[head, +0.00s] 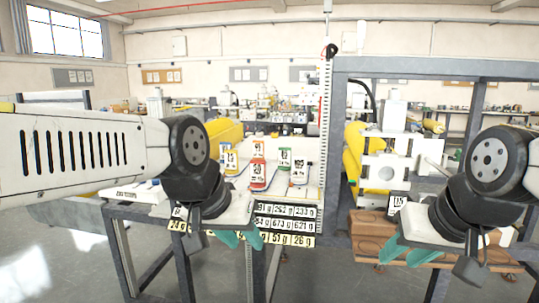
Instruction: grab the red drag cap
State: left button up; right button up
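My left gripper (241,241) hangs in front of a table with bottles and number labels. Its two teal fingers point down and stand apart, with nothing seen between them. My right gripper (408,256) hangs lower right, in front of a brown wooden block. Its teal fingers also look apart and empty. A red container (259,176) with a label stands among the bottles, behind and above my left gripper and not touching it. A smaller red item (258,150) shows behind it. I cannot tell whether either one is the red drag cap.
A vertical ruler post (324,130) stands beside the bottles. A dark metal frame (430,70) surrounds a white machine (385,160) with yellow parts (354,160) at right. Number labels (290,225) line the table's front. Floor (60,270) is clear at lower left.

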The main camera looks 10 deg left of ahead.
aim_at(257, 167)
jog(key=i+u, duration=0.25)
jog(key=u, duration=0.15)
jog(key=i+u, duration=0.35)
jog(key=i+l+u, duration=0.1)
jog(key=u, duration=0.3)
jog(key=i, duration=0.1)
